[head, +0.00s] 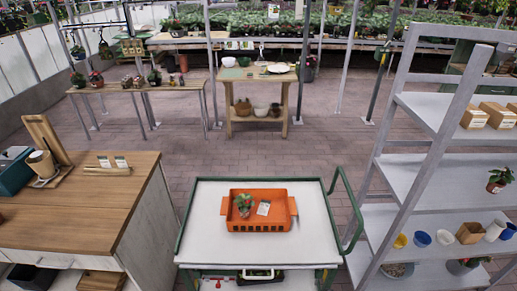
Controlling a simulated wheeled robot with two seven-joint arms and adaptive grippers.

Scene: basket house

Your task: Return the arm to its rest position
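Neither of my arms nor either gripper shows in the head view, so their pose is hidden. An orange basket (280,222) sits on the white top of a green-framed cart (210,232) straight ahead. A small potted plant (244,203) stands in the left part of the basket. A small pale card (264,208) lies to the right of the plant inside it.
A wooden counter (115,205) stands at left, a grey shelf rack (395,180) with pots at right. A workbench (255,74) and a low plant table (180,85) stand further back. Brick floor (290,150) lies open behind the cart.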

